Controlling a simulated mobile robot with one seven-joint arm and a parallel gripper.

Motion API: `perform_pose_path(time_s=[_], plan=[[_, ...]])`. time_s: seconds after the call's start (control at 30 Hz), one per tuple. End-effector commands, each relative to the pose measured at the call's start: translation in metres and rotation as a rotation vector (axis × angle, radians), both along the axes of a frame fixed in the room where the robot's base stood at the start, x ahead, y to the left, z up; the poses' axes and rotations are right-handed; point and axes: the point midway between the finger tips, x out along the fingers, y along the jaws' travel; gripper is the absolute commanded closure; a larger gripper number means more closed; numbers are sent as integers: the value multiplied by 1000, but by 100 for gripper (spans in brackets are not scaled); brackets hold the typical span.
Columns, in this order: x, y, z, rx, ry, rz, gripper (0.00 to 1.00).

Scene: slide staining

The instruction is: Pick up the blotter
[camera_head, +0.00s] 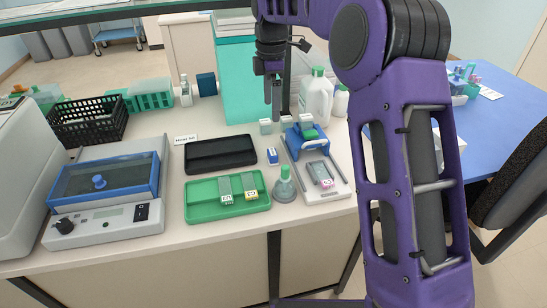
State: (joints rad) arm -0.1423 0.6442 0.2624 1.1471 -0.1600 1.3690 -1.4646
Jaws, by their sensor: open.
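A blue block with a pale looped handle (315,143) sits at the back of a white tray on the bench; it looks like the blotter, but I cannot be sure at this size. A small green piece (308,132) shows at its top. My gripper (273,112) points down above the back of the bench, left of and behind the blue block. It is open, with nothing seen between its fingers. The fingers appear apart from the blue block.
Small pale-capped bottles (265,126) stand below and beside my gripper. A white jug (317,97) stands behind the block. A teal box (237,80) stands behind.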

Motion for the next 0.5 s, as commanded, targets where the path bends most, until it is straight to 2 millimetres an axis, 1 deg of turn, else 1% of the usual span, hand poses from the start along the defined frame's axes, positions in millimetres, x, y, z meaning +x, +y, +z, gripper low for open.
perform_pose_path(time_s=[0.03, 0.3, 0.4, 0.5], plan=[[-1, 0, -11, -1, 7, 3, 7], [-2, 0, -70, -1, 6, 2, 7], [-1, 0, -90, -1, 5, 1, 7], [-1, 0, -104, -1, 3, 1, 7]])
